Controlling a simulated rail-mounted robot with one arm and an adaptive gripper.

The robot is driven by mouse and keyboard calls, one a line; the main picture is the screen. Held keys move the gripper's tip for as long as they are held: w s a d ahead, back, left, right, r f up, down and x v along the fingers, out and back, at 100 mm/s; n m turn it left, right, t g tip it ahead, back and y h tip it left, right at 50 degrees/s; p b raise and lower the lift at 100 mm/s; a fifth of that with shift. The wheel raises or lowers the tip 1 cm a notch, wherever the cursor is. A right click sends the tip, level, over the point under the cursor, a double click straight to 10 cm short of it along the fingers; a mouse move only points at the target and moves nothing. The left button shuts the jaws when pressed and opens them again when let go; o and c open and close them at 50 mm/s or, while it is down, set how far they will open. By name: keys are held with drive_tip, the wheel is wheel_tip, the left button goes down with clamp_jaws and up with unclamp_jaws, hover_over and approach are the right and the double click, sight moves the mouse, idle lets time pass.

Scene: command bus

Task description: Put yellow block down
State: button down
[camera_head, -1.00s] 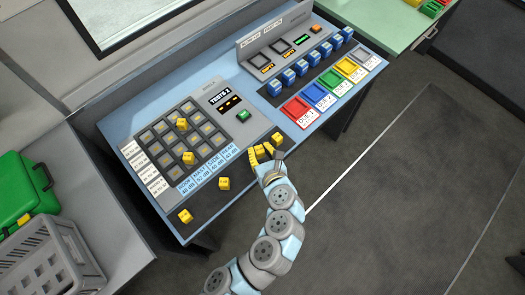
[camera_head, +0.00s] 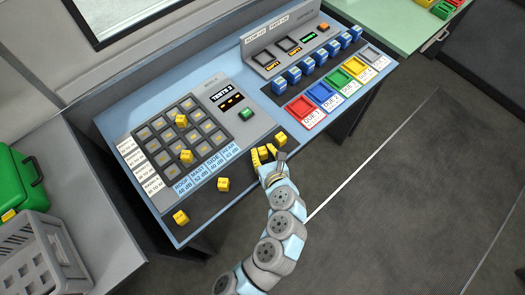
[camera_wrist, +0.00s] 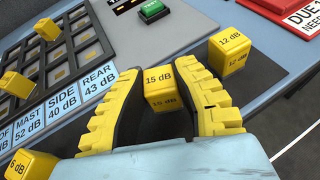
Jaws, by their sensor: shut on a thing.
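My gripper (camera_head: 264,154) is over the front dark strip of the blue desk. In the wrist view its yellow ridged fingers (camera_wrist: 157,103) are shut on a yellow block marked 15 dB (camera_wrist: 160,82). The held block is low at the desk; I cannot tell if it touches the surface. A yellow block marked 12 dB (camera_wrist: 230,52) stands just right of the fingers and also shows in the head view (camera_head: 281,139). A 6 dB block (camera_wrist: 31,165) lies at lower left. Two more loose yellow blocks (camera_head: 223,184) (camera_head: 181,217) sit along the strip.
A grid panel (camera_head: 160,139) holds two yellow blocks (camera_head: 181,120) (camera_head: 187,156). Blue-and-white labels (camera_head: 208,168) line its front edge. Coloured trays (camera_head: 321,93) and blue blocks (camera_head: 308,67) are farther right. A green button (camera_head: 246,113) is behind the gripper. The strip between loose blocks is bare.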

drive_tip(key=shift+f, duration=0.2)
drive_tip(key=c, duration=0.9)
unclamp_jaws()
drive_tip(key=shift+c, duration=0.2)
drive_tip(key=shift+r, duration=0.15)
